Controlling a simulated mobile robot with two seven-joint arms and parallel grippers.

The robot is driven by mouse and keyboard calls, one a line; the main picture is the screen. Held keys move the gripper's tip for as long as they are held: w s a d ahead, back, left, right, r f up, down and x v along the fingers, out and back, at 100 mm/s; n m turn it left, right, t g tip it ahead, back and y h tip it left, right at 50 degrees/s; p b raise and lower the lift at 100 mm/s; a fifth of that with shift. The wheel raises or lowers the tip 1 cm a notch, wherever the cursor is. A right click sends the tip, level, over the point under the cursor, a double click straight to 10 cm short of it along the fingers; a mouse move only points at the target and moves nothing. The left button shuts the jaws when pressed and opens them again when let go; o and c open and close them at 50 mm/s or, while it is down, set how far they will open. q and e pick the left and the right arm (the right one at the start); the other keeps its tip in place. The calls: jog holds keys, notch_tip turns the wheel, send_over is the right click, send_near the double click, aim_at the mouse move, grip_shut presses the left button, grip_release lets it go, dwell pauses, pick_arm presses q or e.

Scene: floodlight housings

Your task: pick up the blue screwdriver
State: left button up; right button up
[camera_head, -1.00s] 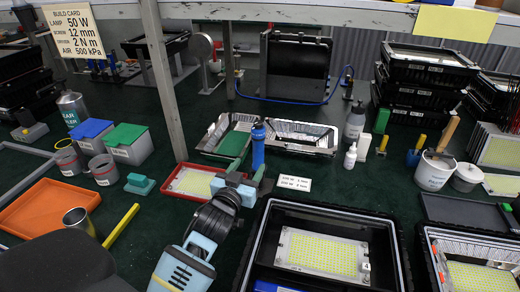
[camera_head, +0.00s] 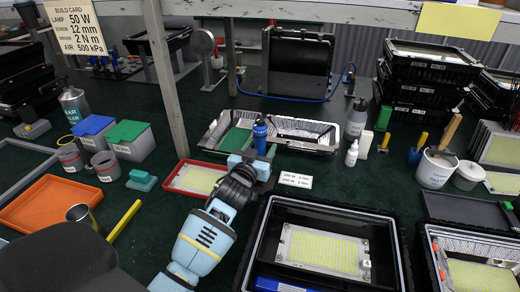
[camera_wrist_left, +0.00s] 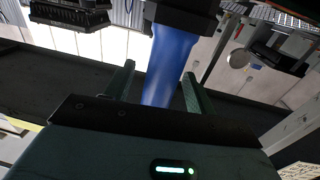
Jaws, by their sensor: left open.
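The blue screwdriver (camera_head: 260,136) stands upright with a dark cap, in front of the open housing with the green part, near the middle of the head view. My left gripper (camera_head: 259,155) is at its lower part and hides its bottom end. In the left wrist view the blue body (camera_wrist_left: 171,62) with its black end lies between the two fingers of my left gripper (camera_wrist_left: 160,72). The fingers are open, with a gap showing on the left side. I cannot tell whether the right finger touches it. My right gripper is not in view.
A red-rimmed tray (camera_head: 175,187) with a yellow LED panel lies left of my gripper. A large black housing (camera_head: 392,240) is at the front right. A post (camera_head: 165,80) rises at left.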

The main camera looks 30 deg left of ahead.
pick_arm(q)
jog(key=c, duration=1.1)
jog(key=shift+r, duration=0.1)
jog(key=shift+c, duration=0.2)
jog(key=shift+r, duration=0.1)
